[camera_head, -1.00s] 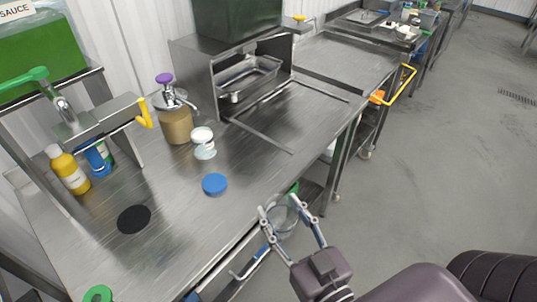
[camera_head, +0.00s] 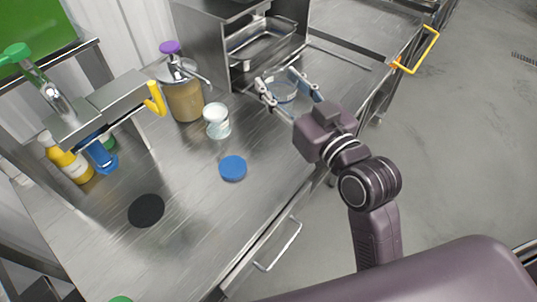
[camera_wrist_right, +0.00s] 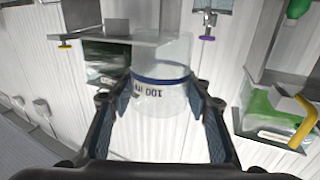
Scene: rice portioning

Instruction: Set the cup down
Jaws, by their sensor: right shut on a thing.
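The clear measuring cup (camera_head: 284,92) is between the fingers of my right gripper (camera_head: 277,79) in the head view. The gripper is shut on it, over the worktop in front of the metal shelf unit. In the right wrist view the cup (camera_wrist_right: 160,98) shows a dark blue band and an upside-down "100" marking, with a finger on each side. I cannot tell whether its base touches the worktop. My left gripper is not in view.
The steel worktop (camera_head: 205,215) holds a blue disc (camera_head: 232,168), a black disc (camera_head: 146,210), a white-topped jar (camera_head: 217,122) and a purple-knobbed pump dispenser (camera_head: 184,98). A metal pan (camera_head: 262,50) sits in the shelf unit. Bare worktop lies around the blue disc.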

